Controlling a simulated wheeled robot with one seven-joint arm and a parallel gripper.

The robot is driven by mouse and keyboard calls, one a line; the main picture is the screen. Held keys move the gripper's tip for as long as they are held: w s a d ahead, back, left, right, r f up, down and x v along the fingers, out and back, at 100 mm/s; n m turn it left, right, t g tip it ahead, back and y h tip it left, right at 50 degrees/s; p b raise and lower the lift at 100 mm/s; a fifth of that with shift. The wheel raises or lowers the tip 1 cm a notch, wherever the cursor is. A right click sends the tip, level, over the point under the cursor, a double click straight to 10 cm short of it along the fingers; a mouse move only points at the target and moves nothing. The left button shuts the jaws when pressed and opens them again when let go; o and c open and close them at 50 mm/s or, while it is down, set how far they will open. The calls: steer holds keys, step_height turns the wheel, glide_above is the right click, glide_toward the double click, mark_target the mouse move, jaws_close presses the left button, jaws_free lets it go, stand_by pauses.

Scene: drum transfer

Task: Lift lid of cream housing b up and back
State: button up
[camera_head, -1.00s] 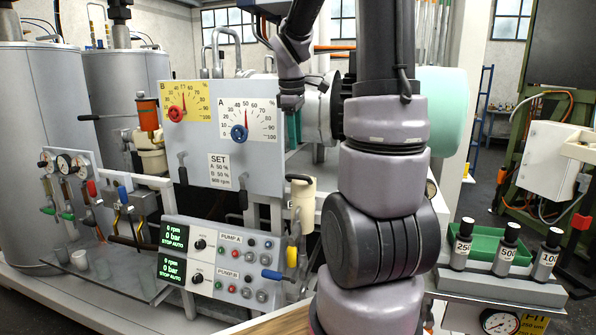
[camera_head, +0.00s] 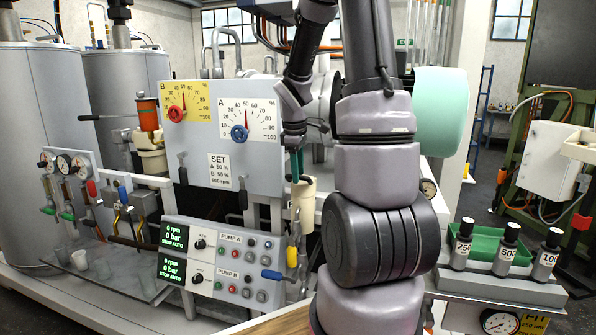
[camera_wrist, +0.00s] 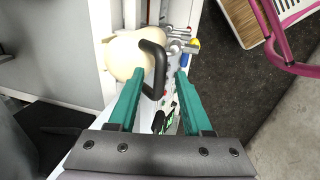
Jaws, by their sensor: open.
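The cream housing (camera_head: 303,203) stands upright on the right of the pump panel, with a partly hidden letter on its label. In the wrist view its round cream lid (camera_wrist: 122,55) is seen from above, with a black bar handle (camera_wrist: 159,62) on it. The lid looks closed. My gripper (camera_head: 297,178) is just above the housing, its teal fingers pointing down. In the wrist view the open fingers (camera_wrist: 158,76) lie on either side of the handle. I cannot tell whether they touch it.
A second cream housing (camera_head: 151,160) with an orange part above it stands to the left. The dial board (camera_head: 225,130) rises just behind and left of my gripper.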

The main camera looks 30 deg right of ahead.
jaws_close()
stand_by(1.4)
